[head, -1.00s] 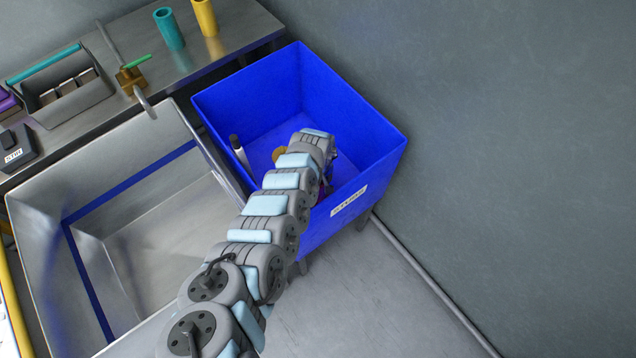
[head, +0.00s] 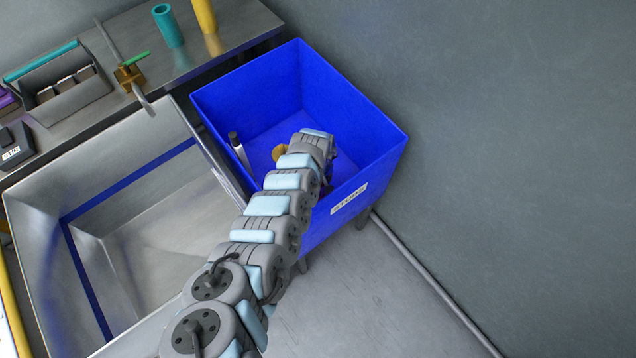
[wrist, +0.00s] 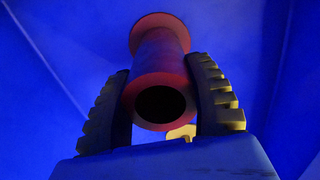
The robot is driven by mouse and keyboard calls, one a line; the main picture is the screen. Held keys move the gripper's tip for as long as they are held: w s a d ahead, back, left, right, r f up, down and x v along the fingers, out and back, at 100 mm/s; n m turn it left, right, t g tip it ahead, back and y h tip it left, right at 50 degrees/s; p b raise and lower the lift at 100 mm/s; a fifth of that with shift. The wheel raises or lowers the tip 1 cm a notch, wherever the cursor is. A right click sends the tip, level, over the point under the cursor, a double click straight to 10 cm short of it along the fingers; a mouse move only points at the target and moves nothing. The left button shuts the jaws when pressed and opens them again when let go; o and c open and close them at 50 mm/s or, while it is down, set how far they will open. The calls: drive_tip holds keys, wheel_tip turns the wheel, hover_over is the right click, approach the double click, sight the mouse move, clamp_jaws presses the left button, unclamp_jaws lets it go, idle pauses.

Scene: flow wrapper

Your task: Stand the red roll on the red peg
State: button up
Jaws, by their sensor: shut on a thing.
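The red roll (wrist: 160,62) is a spool with flanged ends and a dark hole in its near end. In the wrist view it stands between the two ribbed fingers of my gripper (wrist: 163,68), which is shut on it. In the head view my arm reaches down into a blue bin, and its links hide the gripper and the roll. I cannot make out a red peg in either view.
The blue bin (head: 345,100) has high walls and a label. Inside are a dark-topped pale cylinder (head: 238,147) and a round yellow-brown thing (head: 280,153) beside my arm. A steel sink (head: 150,210) lies left; a teal roll (head: 168,25) and a yellow roll (head: 205,16) stand behind.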

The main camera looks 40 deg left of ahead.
drive_tip(key=shift+r+p, duration=1.05)
drive_tip(key=shift+p, duration=0.1)
drive_tip(key=shift+f, duration=0.25)
drive_tip(key=shift+f+b, duration=0.5)
drive_tip(key=shift+f, duration=0.05)
drive_tip(key=shift+f+b, duration=0.3)
drive_tip(key=shift+f, duration=0.1)
idle(0.5)
drive_tip(key=o, duration=1.3)
drive_tip(key=shift+r, duration=0.1)
